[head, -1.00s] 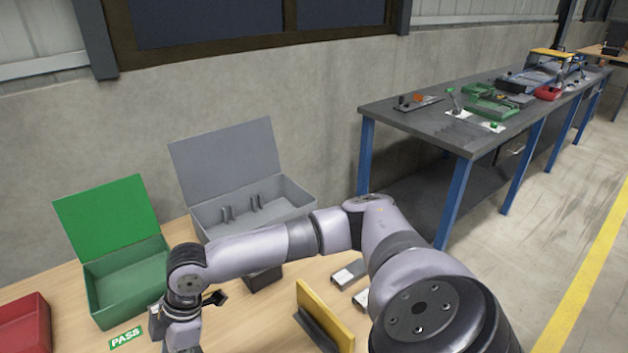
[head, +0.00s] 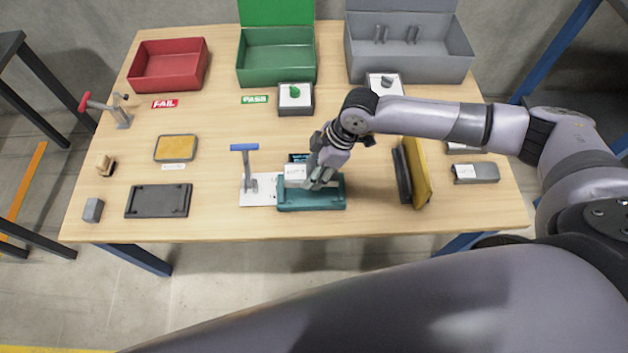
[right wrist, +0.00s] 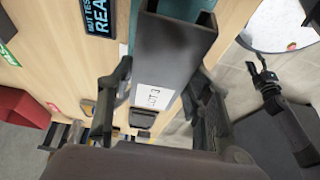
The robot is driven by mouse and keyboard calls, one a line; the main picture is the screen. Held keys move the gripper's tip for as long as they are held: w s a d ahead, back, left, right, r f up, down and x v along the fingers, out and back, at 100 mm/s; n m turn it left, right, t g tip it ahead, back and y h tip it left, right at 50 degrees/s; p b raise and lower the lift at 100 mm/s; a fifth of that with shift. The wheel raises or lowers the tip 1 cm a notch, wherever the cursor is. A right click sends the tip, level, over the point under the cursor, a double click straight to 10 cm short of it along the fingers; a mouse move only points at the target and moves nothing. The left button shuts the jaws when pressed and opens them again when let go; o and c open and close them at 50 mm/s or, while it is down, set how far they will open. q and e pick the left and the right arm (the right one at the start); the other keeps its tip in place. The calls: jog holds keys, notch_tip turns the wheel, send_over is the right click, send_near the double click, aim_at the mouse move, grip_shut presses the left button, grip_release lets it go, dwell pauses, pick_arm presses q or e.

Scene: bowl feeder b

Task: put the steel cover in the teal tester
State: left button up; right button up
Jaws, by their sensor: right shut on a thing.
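The teal tester (head: 311,203) lies near the front middle of the table. My right gripper (head: 317,178) is over it, shut on the steel cover. In the right wrist view the steel cover (right wrist: 172,50) is a dark grey channel with a white label, between the fingers of the right gripper (right wrist: 165,105). In the head view a white labelled patch shows just left of the fingers, over the tester. The gripper hides part of the tester, and I cannot tell whether the cover touches it.
A blue-handled clamp (head: 246,168) stands just left of the tester. A yellow panel (head: 418,172) stands to its right, with another labelled cover (head: 478,173) beyond. Red (head: 170,70), green (head: 277,68) and grey (head: 408,60) boxes line the back. A black tray (head: 158,201) lies left.

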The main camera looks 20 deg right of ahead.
jog(key=shift+f, duration=3.05)
jog(key=shift+f, duration=0.2)
jog(key=o, duration=1.4)
jog(key=shift+o, duration=0.2)
jog(key=shift+r, duration=0.1)
jog(key=shift+r, duration=0.2)
jog(key=v, duration=1.1)
jog(key=shift+s+d+r, duration=0.1)
jog(key=shift+d+r, duration=0.15)
jog(key=shift+r, duration=0.1)
